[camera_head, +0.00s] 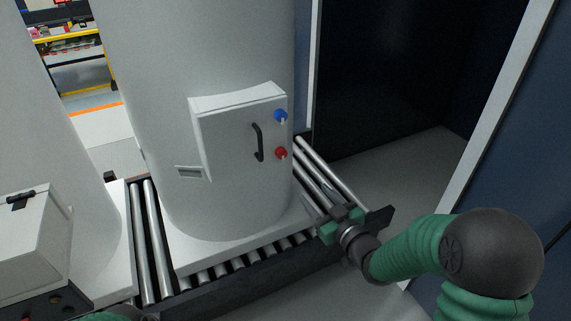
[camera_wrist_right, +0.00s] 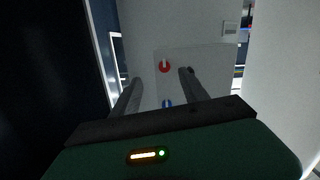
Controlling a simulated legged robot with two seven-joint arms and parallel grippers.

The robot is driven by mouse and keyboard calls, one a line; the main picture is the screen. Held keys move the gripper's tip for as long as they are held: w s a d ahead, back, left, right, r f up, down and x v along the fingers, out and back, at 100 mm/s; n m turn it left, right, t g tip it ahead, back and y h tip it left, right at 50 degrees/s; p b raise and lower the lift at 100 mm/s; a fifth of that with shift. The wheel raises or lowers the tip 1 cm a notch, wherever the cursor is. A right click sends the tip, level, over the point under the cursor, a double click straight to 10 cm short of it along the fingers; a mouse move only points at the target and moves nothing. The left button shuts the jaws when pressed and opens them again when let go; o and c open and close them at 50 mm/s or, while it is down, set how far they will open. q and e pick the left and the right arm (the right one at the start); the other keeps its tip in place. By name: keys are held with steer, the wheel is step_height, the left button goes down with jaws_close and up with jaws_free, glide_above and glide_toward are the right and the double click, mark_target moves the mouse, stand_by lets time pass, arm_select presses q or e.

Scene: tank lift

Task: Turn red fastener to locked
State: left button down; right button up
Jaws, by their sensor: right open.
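The red fastener (camera_head: 281,153) is a round knob with a small pale mark, low on the right side of the white box door (camera_head: 228,128) on the tank. In the right wrist view the red fastener (camera_wrist_right: 164,67) shows ahead, between the lines of the two fingers. My right gripper (camera_head: 314,197) is open and empty, below and to the right of the red fastener and apart from it. Its spread fingers also show in the wrist view (camera_wrist_right: 160,77). My left gripper is not in view.
A blue fastener (camera_head: 281,116) sits above the red one, with a black handle (camera_head: 258,142) to their left. The tank (camera_head: 205,50) stands on a roller conveyor (camera_head: 150,240). Another tank (camera_head: 50,130) stands at left. A dark blue panel (camera_head: 520,150) is at right.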

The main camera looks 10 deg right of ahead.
steer(key=r+y, duration=0.1)
steer(key=p, duration=0.1)
glide_toward(283, 156)
steer(key=shift+t, duration=0.4)
steer(key=x, duration=0.8)
steer(key=shift+w+a+f, duration=0.15)
steer(key=shift+w+f, duration=0.1)
steer(key=shift+c, duration=0.4)
jaws_close()
